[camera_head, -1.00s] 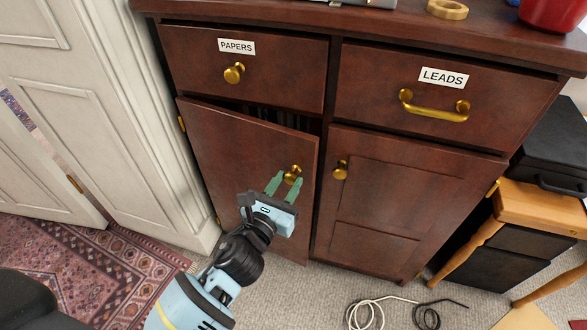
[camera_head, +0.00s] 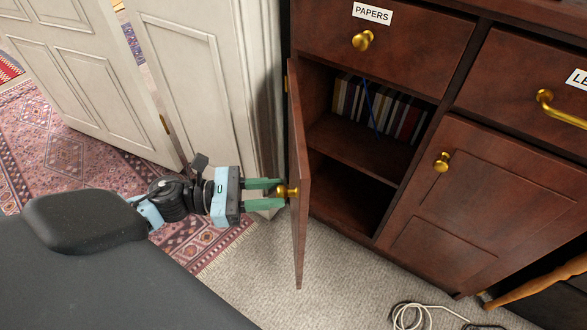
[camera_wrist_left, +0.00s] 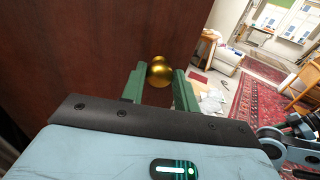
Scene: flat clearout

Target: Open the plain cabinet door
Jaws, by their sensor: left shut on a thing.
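The plain cabinet door (camera_head: 299,180) is dark red-brown and stands swung well out from the cabinet, seen almost edge-on in the head view. Its round brass knob (camera_head: 289,191) is between the green fingers of my left gripper (camera_head: 280,191), which is shut on it. In the left wrist view the knob (camera_wrist_left: 159,71) sits between the fingertips, with the flat door face (camera_wrist_left: 80,50) behind it. Inside the open compartment, a shelf (camera_head: 360,145) carries a row of books (camera_head: 380,108), and the space below looks empty. My right gripper is not in view.
The PAPERS drawer (camera_head: 400,40) above is closed. The panelled cabinet door (camera_head: 480,200) to the right is closed. A white door frame (camera_head: 215,70) stands close left of the open door. Cables (camera_head: 410,312) lie on the carpet at lower right.

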